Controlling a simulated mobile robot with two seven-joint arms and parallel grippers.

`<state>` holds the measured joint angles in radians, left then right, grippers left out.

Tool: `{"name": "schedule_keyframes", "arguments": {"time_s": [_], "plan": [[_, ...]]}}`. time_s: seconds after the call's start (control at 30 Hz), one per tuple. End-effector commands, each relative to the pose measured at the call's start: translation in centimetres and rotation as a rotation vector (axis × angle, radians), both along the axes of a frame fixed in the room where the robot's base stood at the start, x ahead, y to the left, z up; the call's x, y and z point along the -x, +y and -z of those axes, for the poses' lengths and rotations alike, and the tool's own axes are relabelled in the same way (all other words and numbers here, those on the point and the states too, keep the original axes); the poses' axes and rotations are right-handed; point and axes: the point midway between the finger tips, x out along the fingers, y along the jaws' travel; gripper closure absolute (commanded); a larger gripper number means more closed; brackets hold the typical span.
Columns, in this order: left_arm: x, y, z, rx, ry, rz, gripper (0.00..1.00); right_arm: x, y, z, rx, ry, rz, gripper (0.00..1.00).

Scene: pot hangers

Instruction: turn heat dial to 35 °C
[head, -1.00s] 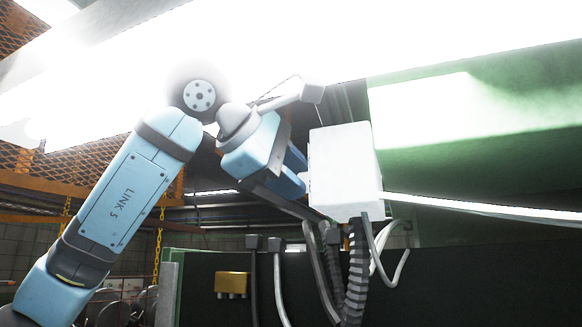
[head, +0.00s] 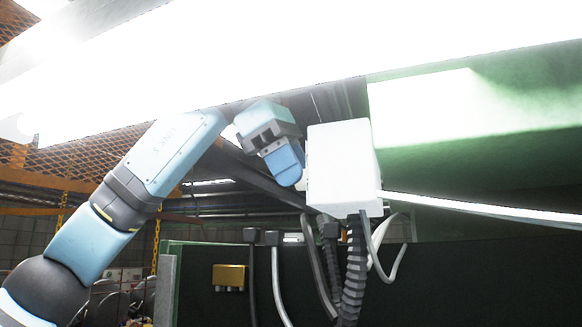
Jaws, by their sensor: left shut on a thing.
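A white control box (head: 342,168) hangs at the middle of the head view, with cables coming out of its underside. The heat dial itself does not show; the box's left face is turned away from the camera. My left gripper (head: 296,174) is at the left side of the box, its blue fingers against or very close to that side. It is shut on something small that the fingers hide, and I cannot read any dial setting. My right gripper is not in view.
A bright white beam (head: 300,70) crosses above my left arm and covers part of it. A green panel (head: 470,160) is right of the box. Dark hoses (head: 355,270) hang below it. A yellow box (head: 229,277) is on the dark wall lower left.

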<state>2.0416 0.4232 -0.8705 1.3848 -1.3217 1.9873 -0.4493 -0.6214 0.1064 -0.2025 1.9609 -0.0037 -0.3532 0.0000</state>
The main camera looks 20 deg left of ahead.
Motion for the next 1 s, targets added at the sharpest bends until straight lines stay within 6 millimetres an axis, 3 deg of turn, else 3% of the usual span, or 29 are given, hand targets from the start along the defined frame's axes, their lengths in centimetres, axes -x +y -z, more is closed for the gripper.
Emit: {"name": "schedule_keyframes", "arguments": {"time_s": [0.67, 0.7, 0.77, 0.8, 1.0], "plan": [[-0.15, -0.13, 0.46, -0.01, 0.066, 0.002, 0.93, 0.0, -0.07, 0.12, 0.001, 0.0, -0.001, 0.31], [-0.15, -0.12, 0.47, -0.01, 0.067, 0.003, 0.62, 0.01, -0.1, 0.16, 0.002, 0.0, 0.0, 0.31], [-0.16, -0.11, 0.43, -0.01, 0.066, 0.002, 0.48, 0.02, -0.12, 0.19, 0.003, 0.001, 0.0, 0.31], [-0.15, -0.11, 0.4, -0.009, 0.065, 0.002, 0.44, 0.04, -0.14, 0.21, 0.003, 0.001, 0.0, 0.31], [-0.13, -0.06, 0.23, -0.007, 0.063, 0.001, 0.44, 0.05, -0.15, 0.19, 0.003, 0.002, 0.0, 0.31]]}}
